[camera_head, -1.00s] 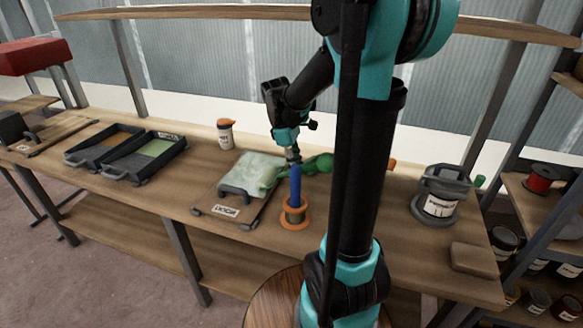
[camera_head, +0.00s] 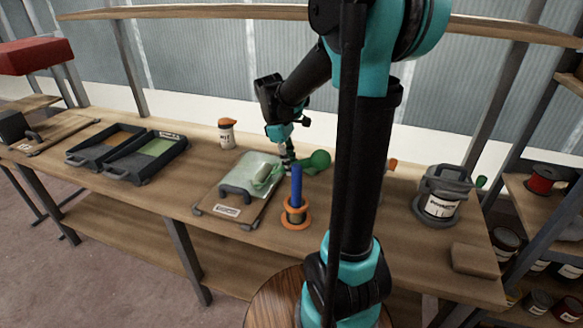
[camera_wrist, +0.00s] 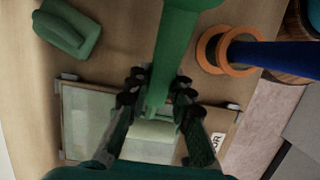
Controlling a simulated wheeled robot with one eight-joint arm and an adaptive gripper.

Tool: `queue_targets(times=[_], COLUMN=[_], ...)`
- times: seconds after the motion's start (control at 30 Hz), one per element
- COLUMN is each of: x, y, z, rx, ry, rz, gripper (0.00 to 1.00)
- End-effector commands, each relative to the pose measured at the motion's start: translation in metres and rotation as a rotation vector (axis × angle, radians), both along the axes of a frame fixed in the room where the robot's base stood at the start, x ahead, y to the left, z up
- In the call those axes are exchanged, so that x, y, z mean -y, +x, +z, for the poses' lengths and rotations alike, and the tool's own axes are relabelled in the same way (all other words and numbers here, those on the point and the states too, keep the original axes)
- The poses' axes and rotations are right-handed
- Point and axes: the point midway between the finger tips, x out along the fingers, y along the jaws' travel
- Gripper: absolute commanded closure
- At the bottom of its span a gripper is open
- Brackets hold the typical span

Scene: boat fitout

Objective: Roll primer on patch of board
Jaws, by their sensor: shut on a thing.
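The board (camera_head: 207,203) lies flat on the workbench, with a pale green patch (camera_head: 238,170) on its upper face. My gripper (camera_head: 288,163) is shut on the green handle of the roller (camera_head: 320,159), just off the board's right side. The pale roller sleeve (camera_head: 264,175) is over the patch at its right part; it looks in contact, though the exact contact is hard to see. In the wrist view, the green handle (camera_wrist: 177,45) runs between my fingers (camera_wrist: 158,92), with the sleeve (camera_wrist: 151,135) beyond them over the board and the patch (camera_wrist: 85,120) to its left.
A green block (camera_wrist: 70,28) and a grey pot (camera_head: 440,195) are right of the board.

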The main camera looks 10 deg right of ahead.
Motion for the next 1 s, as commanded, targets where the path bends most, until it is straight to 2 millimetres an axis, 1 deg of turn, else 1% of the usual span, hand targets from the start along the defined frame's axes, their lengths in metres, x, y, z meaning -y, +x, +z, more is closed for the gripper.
queue_targets(times=[0.1, 0.6, 0.73, 1.0], x=[0.000, 0.000, 0.000, 0.000], y=[0.000, 0.000, 0.000, 0.000], z=[0.014, 0.066, 0.071, 0.071], rx=[0.000, 0.000, 0.000, 0.000], ry=[0.000, 0.000, 0.000, 0.000], rz=[0.000, 0.000, 0.000, 0.000], gripper=[1.00, 1.00, 1.00, 1.00])
